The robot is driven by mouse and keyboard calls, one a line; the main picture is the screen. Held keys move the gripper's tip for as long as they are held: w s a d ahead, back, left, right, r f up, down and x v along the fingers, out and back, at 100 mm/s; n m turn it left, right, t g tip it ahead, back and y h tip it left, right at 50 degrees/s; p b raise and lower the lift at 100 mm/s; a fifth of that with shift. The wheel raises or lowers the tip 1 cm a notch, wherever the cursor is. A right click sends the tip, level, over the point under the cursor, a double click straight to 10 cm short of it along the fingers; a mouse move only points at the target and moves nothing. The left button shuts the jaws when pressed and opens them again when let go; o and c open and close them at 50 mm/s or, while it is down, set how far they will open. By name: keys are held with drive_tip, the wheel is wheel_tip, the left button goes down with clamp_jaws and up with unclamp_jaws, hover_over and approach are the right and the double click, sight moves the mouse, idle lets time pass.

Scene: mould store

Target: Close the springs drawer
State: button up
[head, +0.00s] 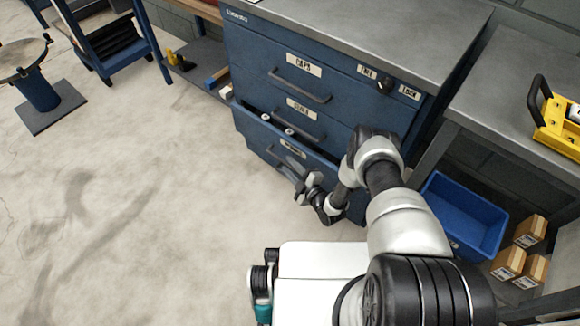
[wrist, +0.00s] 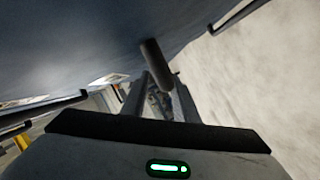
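The blue cabinet's lowest visible drawer (head: 255,138) stands partly pulled out, with a few small pale items in its gap. Its label (head: 292,148) is too small to read for sure, so I cannot confirm it says springs. My gripper (head: 306,186) is low in front of this drawer's front, near its right half. In the wrist view, my two fingers (wrist: 160,98) are apart with a gap between them. A dark handle-like bar (wrist: 157,62) lies just beyond the fingertips; I cannot tell whether they touch it.
The drawers above, labelled caps (head: 303,65) and apparently seals (head: 300,107), look shut. A blue bin (head: 462,215) and cardboard boxes (head: 531,231) lie under the right bench (head: 500,110). The floor (head: 150,200) left of my gripper is clear.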

sight(301, 162)
clamp_jaws()
drive_tip(key=shift+w+d, duration=0.75)
drive_tip(key=shift+w, duration=0.2)
drive_tip(key=shift+w+d, duration=0.7)
drive_tip(key=shift+w, duration=0.25)
drive_tip(key=shift+o, duration=0.8)
unclamp_jaws()
drive_tip(key=shift+s, duration=0.1)
